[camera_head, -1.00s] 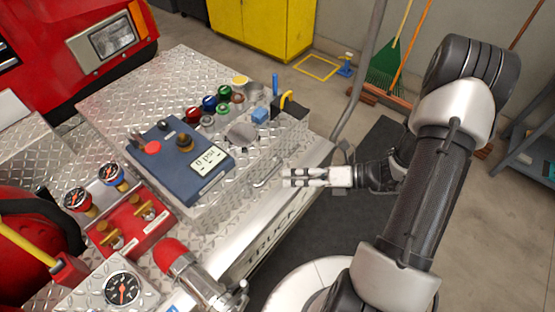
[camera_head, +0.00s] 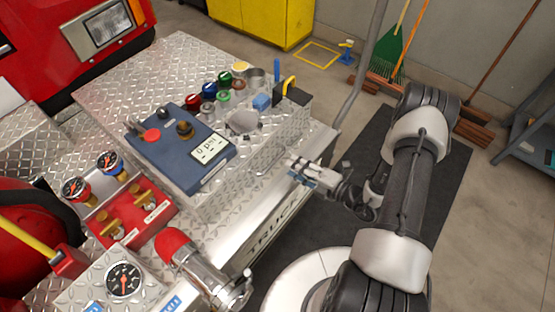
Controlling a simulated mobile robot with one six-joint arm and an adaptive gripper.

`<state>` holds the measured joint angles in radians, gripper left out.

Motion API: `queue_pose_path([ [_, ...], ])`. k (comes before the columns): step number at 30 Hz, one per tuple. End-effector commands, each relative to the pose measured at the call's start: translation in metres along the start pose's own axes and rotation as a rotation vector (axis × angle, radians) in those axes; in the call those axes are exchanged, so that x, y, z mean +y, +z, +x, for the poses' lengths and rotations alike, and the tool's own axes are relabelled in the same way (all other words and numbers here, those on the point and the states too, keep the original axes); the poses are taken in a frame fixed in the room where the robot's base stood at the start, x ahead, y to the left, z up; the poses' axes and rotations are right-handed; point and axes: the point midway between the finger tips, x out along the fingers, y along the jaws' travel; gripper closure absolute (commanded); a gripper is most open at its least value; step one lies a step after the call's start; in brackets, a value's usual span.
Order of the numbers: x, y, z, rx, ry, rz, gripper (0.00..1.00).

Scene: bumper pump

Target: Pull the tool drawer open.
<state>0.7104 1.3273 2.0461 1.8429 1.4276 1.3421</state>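The tool drawer shows as a diamond-plate front (camera_head: 240,180) on the side of the raised metal box, below the blue control panel. It looks shut, flush with the box. Its thin metal bar handle (camera_head: 268,161) sits on this front. My gripper (camera_head: 292,172) is just right of the handle and appears apart from it, with its fingers pointing left towards the drawer front. The fingers are small and seen at an angle, so their opening is unclear. Nothing shows held between them.
A blue control panel (camera_head: 181,150) and several coloured caps stand on the box top. A white-and-metal bumper ledge (camera_head: 262,222) runs below the drawer. A grey pole (camera_head: 357,70) rises behind. The dark floor mat (camera_head: 455,180) is clear around my arm.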

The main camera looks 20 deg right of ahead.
Motion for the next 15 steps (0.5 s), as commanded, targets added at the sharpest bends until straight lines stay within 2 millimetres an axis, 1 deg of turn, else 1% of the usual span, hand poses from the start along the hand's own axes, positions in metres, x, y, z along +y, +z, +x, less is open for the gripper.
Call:
queue_pose_path([
  [1,-0.002,-0.002,0.013,0.007,0.000,-0.003,0.68],
  [6,-0.002,-0.001,0.048,0.006,-0.001,-0.003,0.68],
  [10,-0.001,-0.001,0.067,0.004,0.000,-0.003,0.68],
  [15,-0.001,-0.001,0.081,0.002,-0.001,-0.001,0.68],
])
